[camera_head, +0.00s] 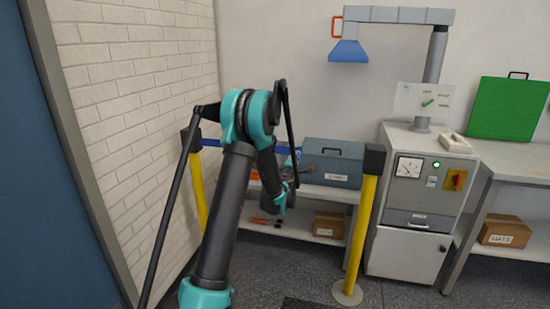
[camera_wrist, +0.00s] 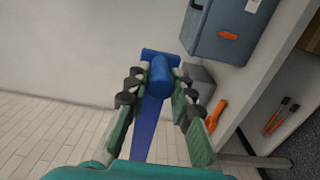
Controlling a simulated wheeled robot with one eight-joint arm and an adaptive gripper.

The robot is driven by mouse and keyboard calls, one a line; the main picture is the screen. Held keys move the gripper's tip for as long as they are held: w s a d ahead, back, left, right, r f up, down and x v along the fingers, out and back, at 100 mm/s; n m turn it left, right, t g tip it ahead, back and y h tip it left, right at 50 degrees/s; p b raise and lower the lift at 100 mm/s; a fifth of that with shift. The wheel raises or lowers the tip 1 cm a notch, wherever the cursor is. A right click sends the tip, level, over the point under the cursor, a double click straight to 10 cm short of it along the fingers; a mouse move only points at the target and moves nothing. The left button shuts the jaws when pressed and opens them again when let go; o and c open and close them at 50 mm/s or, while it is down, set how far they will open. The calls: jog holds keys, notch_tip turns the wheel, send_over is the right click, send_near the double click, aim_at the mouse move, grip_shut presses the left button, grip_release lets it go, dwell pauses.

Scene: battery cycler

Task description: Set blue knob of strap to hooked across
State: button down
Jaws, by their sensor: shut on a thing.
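The blue knob (camera_wrist: 160,76) is between my gripper's two green fingers (camera_wrist: 158,88), at the end of a blue strap (camera_wrist: 146,130). The gripper is shut on the knob. In the head view the strap (camera_head: 210,143) leaves the dark head of the left yellow post (camera_head: 197,185). It passes behind my arm and shows again on the other side (camera_head: 288,151), near my gripper (camera_head: 288,170), which is small and partly hidden by the arm. The right yellow post (camera_head: 361,230) has a dark head (camera_head: 374,160). No strap shows between my gripper and that head.
A blue-grey toolbox (camera_head: 333,162) stands on the bench behind the posts. A cardboard box (camera_head: 328,224) and orange-handled tools (camera_head: 263,221) lie on the lower shelf. A grey cabinet (camera_head: 411,208) stands right of the right post. A brick wall (camera_head: 130,120) bounds the left.

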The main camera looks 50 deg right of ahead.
jog(key=s+d, duration=0.5)
jog(key=s, duration=0.8)
jog(key=s+d, duration=0.5)
jog(key=s, duration=0.8)
jog(key=shift+d, duration=0.4)
jog(key=shift+s, duration=0.15)
jog(key=c, duration=1.5)
grip_release()
jog(key=shift+s+d, duration=0.1)
jog(key=shift+c, duration=0.2)
jog(key=shift+o, duration=1.3)
jog(key=v, duration=1.2)
jog(key=shift+f, duration=0.1)
